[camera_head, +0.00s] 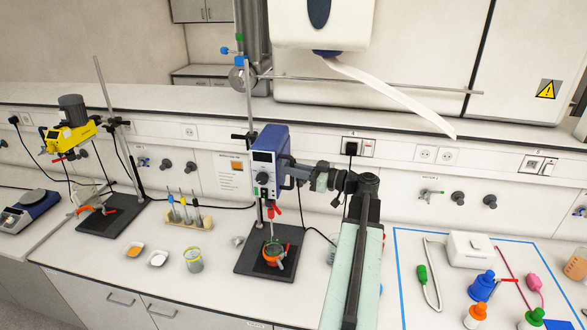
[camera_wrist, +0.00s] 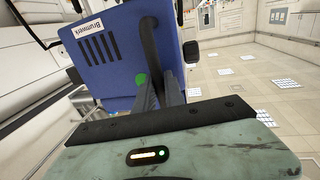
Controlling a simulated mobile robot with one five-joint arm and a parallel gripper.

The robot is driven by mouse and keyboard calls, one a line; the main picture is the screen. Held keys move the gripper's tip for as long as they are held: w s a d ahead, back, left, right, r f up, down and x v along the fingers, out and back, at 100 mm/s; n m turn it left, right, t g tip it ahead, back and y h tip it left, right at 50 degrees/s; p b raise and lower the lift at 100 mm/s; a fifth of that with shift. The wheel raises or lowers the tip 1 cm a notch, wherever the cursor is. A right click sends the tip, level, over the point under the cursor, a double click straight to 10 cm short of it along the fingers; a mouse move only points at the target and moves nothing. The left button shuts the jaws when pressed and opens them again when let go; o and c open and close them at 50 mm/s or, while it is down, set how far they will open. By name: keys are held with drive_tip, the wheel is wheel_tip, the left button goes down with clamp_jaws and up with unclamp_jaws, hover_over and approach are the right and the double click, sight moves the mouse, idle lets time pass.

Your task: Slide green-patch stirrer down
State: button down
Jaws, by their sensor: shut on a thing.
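The green-patch stirrer (camera_head: 268,150) is a blue overhead stirrer motor on an upright rod, above a black base plate (camera_head: 262,262). The gripper's dark fingers also show in the wrist view (camera_wrist: 160,88). The exact finger contact is partly hidden.
A yellow stirrer (camera_head: 70,135) on its own stand is at the left. A rack of droppers (camera_head: 188,218), small dishes and a jar (camera_head: 193,260) stand between. A white shelf edge runs behind.

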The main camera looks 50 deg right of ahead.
wheel_tip(320, 180, down, 12)
drive_tip(key=b, duration=1)
drive_tip(key=shift+b, duration=0.35)
drive_tip(key=c, duration=1.4)
unclamp_jaws()
drive_tip(key=shift+w+f, duration=0.1)
drive_tip(key=shift+c, duration=0.2)
drive_tip(key=shift+d, duration=0.1)
drive_tip(key=v, duration=0.8)
